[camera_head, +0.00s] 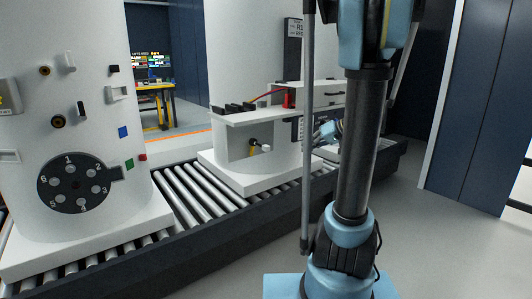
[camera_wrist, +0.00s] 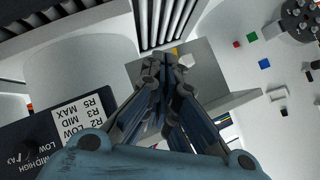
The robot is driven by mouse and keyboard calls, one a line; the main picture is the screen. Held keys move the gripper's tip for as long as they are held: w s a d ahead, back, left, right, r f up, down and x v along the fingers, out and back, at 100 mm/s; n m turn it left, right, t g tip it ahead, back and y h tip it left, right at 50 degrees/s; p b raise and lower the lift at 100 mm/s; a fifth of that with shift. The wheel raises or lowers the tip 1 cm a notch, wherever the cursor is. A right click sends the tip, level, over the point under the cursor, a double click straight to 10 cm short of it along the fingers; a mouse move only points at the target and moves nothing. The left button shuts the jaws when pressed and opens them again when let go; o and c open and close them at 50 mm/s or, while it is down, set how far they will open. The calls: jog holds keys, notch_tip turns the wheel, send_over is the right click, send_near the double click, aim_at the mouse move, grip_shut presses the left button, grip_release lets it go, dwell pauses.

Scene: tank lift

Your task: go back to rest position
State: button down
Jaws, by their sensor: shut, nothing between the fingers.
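My gripper (camera_wrist: 167,62) is shut and empty in the wrist view, its dark finger linkages meeting near the top centre. In the head view, my arm rises at the right of centre, and its blue end shows small beside the right white tank (camera_head: 225,150), partly hidden behind the arm. I cannot tell from the pictures whether the fingers touch anything. In the wrist view, a dark label panel (camera_wrist: 30,152) with "LOW, MID, MAX" text lies left of the gripper.
A roller conveyor (camera_head: 190,197) carries the right tank and a left white tank (camera_head: 105,130) with a numbered black dial (camera_head: 76,183). The dial also shows in the wrist view (camera_wrist: 300,18). A yellow desk (camera_head: 163,88) with screens stands behind. The floor (camera_head: 440,235) at right is clear.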

jog(key=s+d+f+m+g+h, duration=0.1)
jog(key=s+f+h, duration=0.3)
jog(key=s, duration=1)
jog(key=s+d+f+m+g+h, duration=0.1)
jog(key=s+f+h, duration=0.4)
jog(key=s+f, duration=0.5)
jog(key=s+m+g, duration=0.1)
jog(key=s, duration=0.4)
jog(key=shift+d+g, duration=0.15)
jog(key=shift+g, duration=0.25)
jog(key=shift+f, duration=0.1)
